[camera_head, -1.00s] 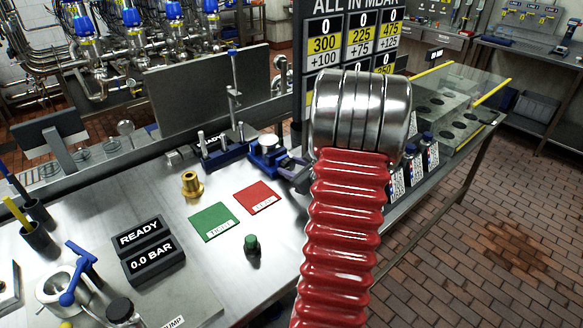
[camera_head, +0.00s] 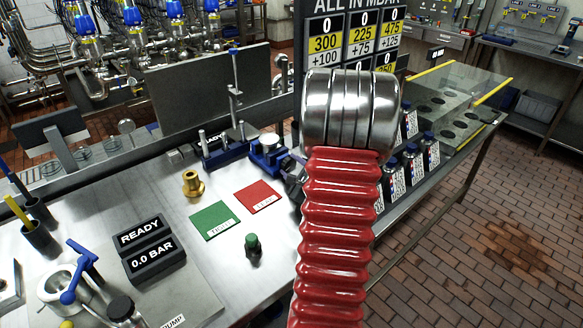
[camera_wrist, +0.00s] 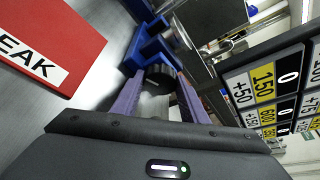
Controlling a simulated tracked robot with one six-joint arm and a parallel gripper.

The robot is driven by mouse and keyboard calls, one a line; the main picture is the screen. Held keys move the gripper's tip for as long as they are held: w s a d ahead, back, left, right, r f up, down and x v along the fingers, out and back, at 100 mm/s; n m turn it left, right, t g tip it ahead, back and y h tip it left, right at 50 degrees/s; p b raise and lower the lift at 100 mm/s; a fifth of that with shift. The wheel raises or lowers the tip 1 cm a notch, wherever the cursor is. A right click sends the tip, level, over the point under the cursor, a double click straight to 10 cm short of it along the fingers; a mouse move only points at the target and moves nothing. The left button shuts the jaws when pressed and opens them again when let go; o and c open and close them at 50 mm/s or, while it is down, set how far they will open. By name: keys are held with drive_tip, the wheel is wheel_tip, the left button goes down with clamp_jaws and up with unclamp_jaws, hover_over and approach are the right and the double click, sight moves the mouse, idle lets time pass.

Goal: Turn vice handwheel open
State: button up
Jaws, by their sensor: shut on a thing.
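The blue vice (camera_head: 268,153) stands on the steel bench behind the red card, and part of it also shows at the top of the wrist view (camera_wrist: 150,47). Its black ridged handwheel (camera_wrist: 160,74) sits between the two purple fingers of my gripper (camera_wrist: 159,79) in the wrist view. My gripper is shut on the handwheel. In the head view my red bellows arm and its metal end cover most of the gripper and the handwheel. How far the vice jaws are apart cannot be told.
A red card (camera_head: 258,197) and a green card (camera_head: 214,220) lie in front of the vice. A brass fitting (camera_head: 192,183), a green-topped piece (camera_head: 252,246) and a 0.0 bar display (camera_head: 155,259) stand nearby. A number board (camera_head: 342,40) rises behind my arm.

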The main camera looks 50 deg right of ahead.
drive_tip(key=shift+a, duration=0.15)
drive_tip(key=o, duration=1)
drive_tip(key=shift+f, duration=0.1)
drive_tip(key=shift+o, duration=0.2)
drive_tip(key=shift+d+r+m+y, duration=0.1)
drive_tip(key=shift+d+m+y, duration=0.05)
drive_tip(key=shift+m+y, duration=0.7)
drive_tip(key=shift+d+r+m+y, duration=0.15)
drive_tip(key=shift+m+y, duration=0.4)
drive_tip(key=shift+m, duration=0.6)
drive_tip(key=shift+s+d+f+m+t+y, duration=0.1)
drive_tip(key=shift+d+m+t+y, duration=0.1)
drive_tip(key=shift+m+y, duration=0.75)
drive_tip(key=shift+d+m+t+y, duration=0.15)
drive_tip(key=shift+m+y, duration=0.4)
drive_tip(key=shift+m, duration=0.7)
drive_tip(key=v, duration=1.4)
drive_tip(key=shift+a, duration=0.1)
drive_tip(key=w+a+r+n+g+y, duration=0.1)
drive_tip(key=w+a+n+g+y, duration=0.1)
drive_tip(key=a+n, duration=0.3)
drive_tip(key=w+a+r+n+g+y, duration=0.1)
drive_tip(key=w+a+n, duration=0.3)
drive_tip(key=a, duration=1)
drive_tip(key=w+a+r+n+g+y, duration=0.2)
drive_tip(key=w+a+n+g+y, duration=0.1)
drive_tip(key=a+n, duration=0.5)
drive_tip(key=shift+w+a, duration=0.35)
drive_tip(key=shift+a, duration=0.4)
